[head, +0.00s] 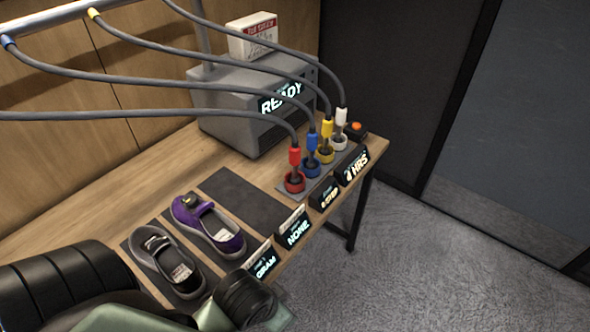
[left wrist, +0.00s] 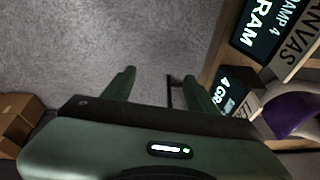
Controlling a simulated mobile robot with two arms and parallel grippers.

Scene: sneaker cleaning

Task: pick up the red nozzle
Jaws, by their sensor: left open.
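The red nozzle (head: 294,157) stands upright in a red ring-shaped holder (head: 294,184) on the bench, with a grey hose rising from its top and running left. It is the nearest of a row with the blue nozzle (head: 312,141), yellow nozzle (head: 327,128) and white nozzle (head: 341,115). My left arm comes in at the lower left of the head view, well left of and nearer than the red nozzle; its fingertips are not clear there. In the left wrist view my left gripper (left wrist: 160,88) is open and empty above the floor beside the bench. My right gripper is not in view.
A grey shoe (head: 165,255) and a purple shoe (head: 207,226) lie on dark mats on the bench. Several small display signs (head: 293,230) line its front edge. A grey machine reading READY (head: 245,105) stands behind. Hoses hang above the bench. Floor (head: 420,270) is clear at right.

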